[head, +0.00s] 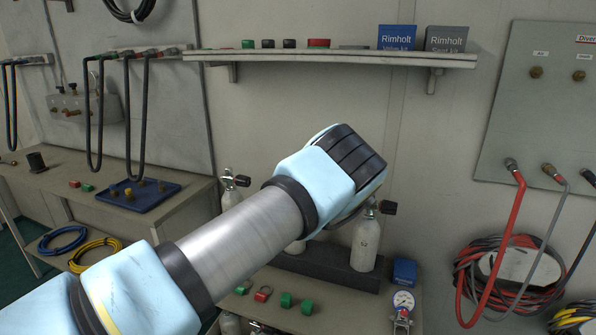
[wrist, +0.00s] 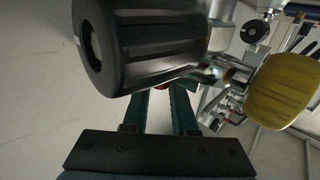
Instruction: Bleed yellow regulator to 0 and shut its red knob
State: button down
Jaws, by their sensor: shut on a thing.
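In the wrist view a yellow ribbed round part (wrist: 285,88), which looks like the yellow regulator, sits at the right beside metal fittings. A large black ribbed knob (wrist: 150,45) fills the top and covers my fingertips. My gripper (wrist: 160,92) reaches up from below with teal fingers. In the head view my own arm hides my gripper, and the yellow regulator cannot be made out. No gauge reading is legible.
White cylinders with black valve knobs (head: 389,207) (head: 243,181) stand on the bench behind my arm. A gauge (head: 403,300) lies at the bench front. A shelf (head: 340,58) spans the wall above; a grey panel with hoses (head: 540,110) hangs at right.

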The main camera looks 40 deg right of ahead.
jog(key=shift+f, duration=0.15)
jog(key=n+y+b, duration=0.1)
jog(key=b, duration=0.2)
jog(key=shift+d+f, duration=0.15)
jog(key=shift+f, duration=0.05)
jog(key=n+y+b, duration=0.2)
jog(key=y+b, duration=0.2)
jog(key=b, duration=0.2)
jog(key=shift+f+b, duration=0.1)
jog(key=shift+b, duration=0.2)
jog(key=shift+n+y+b, duration=0.7)
jog(key=shift+y+b, duration=0.1)
jog(key=shift+b, duration=0.05)
jog(key=shift+r+y+b, duration=0.3)
jog(key=shift+r+y, duration=0.1)
jog(key=c, duration=0.7)
grip_release()
